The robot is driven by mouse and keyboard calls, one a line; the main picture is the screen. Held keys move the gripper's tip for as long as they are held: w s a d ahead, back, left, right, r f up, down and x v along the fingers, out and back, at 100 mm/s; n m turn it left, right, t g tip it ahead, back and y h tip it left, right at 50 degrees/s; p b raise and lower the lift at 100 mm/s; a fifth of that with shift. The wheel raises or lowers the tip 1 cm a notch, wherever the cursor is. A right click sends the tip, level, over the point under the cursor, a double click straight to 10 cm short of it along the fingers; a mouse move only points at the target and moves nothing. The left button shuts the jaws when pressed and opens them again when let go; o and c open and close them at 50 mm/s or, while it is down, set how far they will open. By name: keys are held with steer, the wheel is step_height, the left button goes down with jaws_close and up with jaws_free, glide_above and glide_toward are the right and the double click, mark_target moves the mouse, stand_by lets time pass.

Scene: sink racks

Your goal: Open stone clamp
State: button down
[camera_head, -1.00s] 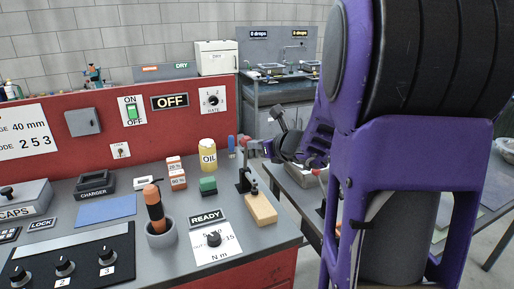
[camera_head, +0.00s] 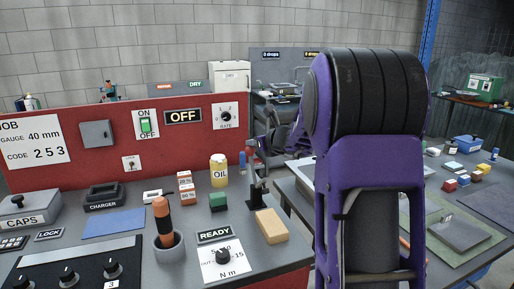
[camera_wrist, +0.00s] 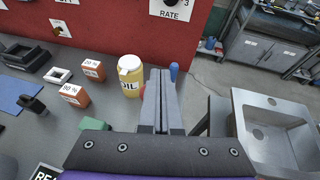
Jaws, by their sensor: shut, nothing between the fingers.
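The stone clamp (camera_head: 257,188) is a dark metal clamp with an upright part, standing on the bench top behind a tan block (camera_head: 271,226). The block lies flat at the bench's right edge. In the head view my gripper is mostly hidden behind my purple arm, close to the upper part of the clamp; I cannot tell whether they touch. In the wrist view my gripper (camera_wrist: 160,82) has its two grey fingers together, with nothing between them. The clamp is not clearly seen there.
A yellow OIL can (camera_head: 219,170) and a green block (camera_head: 218,201) stand left of the clamp. An orange-handled tool (camera_head: 162,217) stands in a grey cup. A READY panel with a knob (camera_head: 221,256) lies in front. The red panel (camera_head: 70,150) closes off the back.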

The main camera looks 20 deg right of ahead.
steer(key=shift+x, duration=0.9)
steer(key=shift+d+f, duration=0.1)
steer(key=shift+d, duration=0.1)
steer(key=shift+s, duration=0.1)
stand_by(0.5)
